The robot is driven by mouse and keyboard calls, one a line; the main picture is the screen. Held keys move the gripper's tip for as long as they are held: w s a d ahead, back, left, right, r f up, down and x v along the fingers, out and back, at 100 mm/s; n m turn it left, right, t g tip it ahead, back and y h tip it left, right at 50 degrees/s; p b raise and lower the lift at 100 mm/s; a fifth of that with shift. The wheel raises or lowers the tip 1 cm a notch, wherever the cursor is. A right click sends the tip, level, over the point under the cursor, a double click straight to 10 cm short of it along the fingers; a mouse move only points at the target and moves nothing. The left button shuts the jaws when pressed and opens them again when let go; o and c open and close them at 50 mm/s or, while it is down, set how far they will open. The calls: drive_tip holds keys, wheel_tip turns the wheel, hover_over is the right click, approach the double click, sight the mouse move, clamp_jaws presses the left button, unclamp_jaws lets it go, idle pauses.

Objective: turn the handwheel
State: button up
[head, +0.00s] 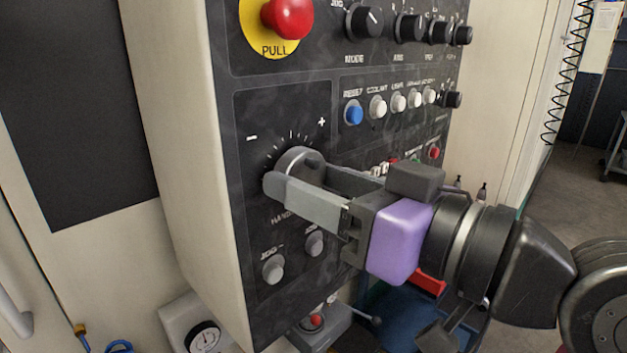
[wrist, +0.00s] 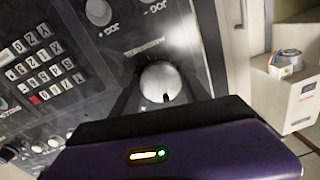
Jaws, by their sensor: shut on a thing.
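The handwheel (head: 298,163) is a round grey knob on the black control panel, with scale marks and plus and minus signs around it. My gripper (head: 292,178) reaches it from the right, and its two fingers are shut on the handwheel from both sides. The near finger covers the lower part of the wheel. In the wrist view the handwheel (wrist: 161,82) shows as a bright silver disc with a dark notch at its lower edge, just past my purple gripper body. The fingertips are mostly hidden there.
A red emergency button (head: 288,17) sits on a yellow plate above. A row of push buttons with a blue one (head: 353,113) lies up and right, and grey jog buttons (head: 273,268) sit below. A keypad (wrist: 42,68) shows in the wrist view.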

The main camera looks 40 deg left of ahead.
drive_tip(key=shift+f, duration=0.1)
drive_tip(key=n+b, duration=1)
drive_tip(key=n, duration=0.1)
drive_tip(key=shift+n, duration=0.3)
drive_tip(key=n+b, duration=0.1)
drive_tip(key=n, duration=0.2)
drive_tip(key=n+t+b, duration=0.1)
drive_tip(key=n+b, duration=0.1)
drive_tip(key=n, duration=0.1)
drive_tip(key=shift+h, duration=0.3)
drive_tip(key=n+b, duration=0.2)
drive_tip(key=n, duration=0.3)
drive_tip(key=shift+n, duration=0.4)
drive_tip(key=o, duration=1.4)
drive_tip(key=shift+r, duration=0.25)
drive_tip(key=shift+c, duration=0.2)
